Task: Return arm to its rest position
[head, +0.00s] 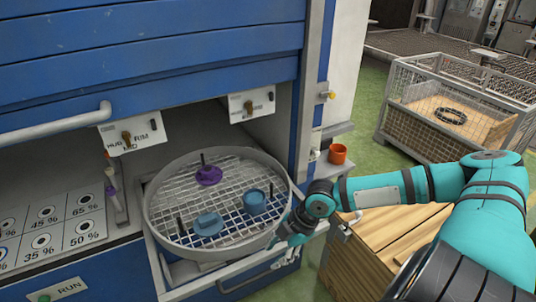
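My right arm comes in from the right, teal with black joints. My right gripper (288,236) is at the right front rim of the round mesh turntable (236,165). Its fingers are small and dark here, and I cannot tell whether they are open or shut. On the turntable mesh lie a purple round piece (209,175), a blue cylindrical piece (254,202) and a lighter blue piece (208,223). Several dark pegs stand on the mesh. My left gripper is not in view.
A blue cabinet (150,55) stands above and behind the turntable. A percentage panel (45,232) lies at left. A wooden crate (375,245) sits under my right arm. A wire cage (440,145) stands on the green floor.

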